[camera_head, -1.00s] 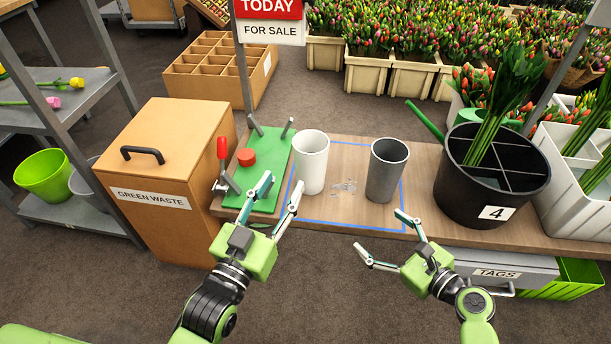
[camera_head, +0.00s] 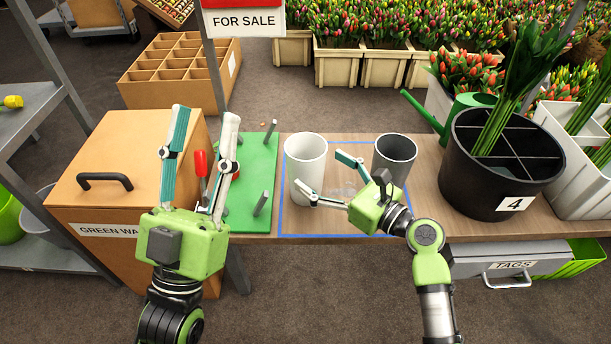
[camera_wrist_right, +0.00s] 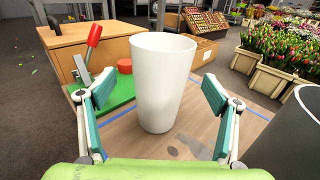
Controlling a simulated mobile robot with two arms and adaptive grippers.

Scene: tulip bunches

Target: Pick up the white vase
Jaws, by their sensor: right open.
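The white vase (camera_head: 306,165) stands upright on the wooden table, inside a blue taped outline. It also stands in the middle of the right wrist view (camera_wrist_right: 160,80), between the spread fingers and beyond their tips. My right gripper (camera_head: 327,178) is open and points left at the vase, with one finger in front of it and one behind toward the right. In the right wrist view a gap shows between the vase and each finger.
A grey vase (camera_head: 395,155) stands right of the white one, close behind my right gripper. A black divided bucket (camera_head: 480,190) with green stems is further right. The green board carries upright pegs and a red-handled clamp (camera_head: 201,164).

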